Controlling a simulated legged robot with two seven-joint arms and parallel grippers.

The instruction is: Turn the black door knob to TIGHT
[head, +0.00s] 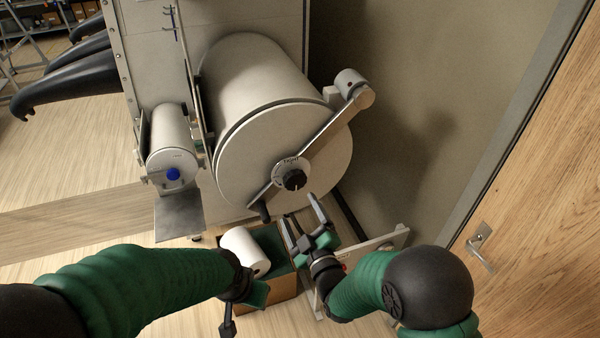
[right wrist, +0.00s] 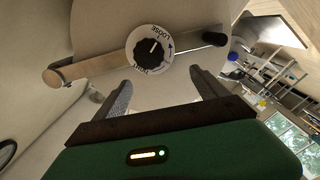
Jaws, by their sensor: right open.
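The black door knob (head: 294,180) sits at the centre of the large round white door (head: 235,165), on a pale dial. In the right wrist view the knob (right wrist: 149,51) shows its dial with LOOSE at the top and TIGHT at the bottom. The knob's white mark points up, toward the LOOSE side. My right gripper (head: 304,218) is open and empty, below the knob and apart from it; its fingers (right wrist: 158,95) reach toward the dial in the wrist view. My left gripper (head: 242,305) is low in the head view, partly hidden, its jaws unclear.
A metal bar (head: 325,132) crosses the door, with a dark handle (head: 264,212) at its lower end. A smaller white cylinder (head: 170,145) with a blue knob is at left. A box (head: 285,287) with a white roll (head: 245,252) stands below. A wall is close at right.

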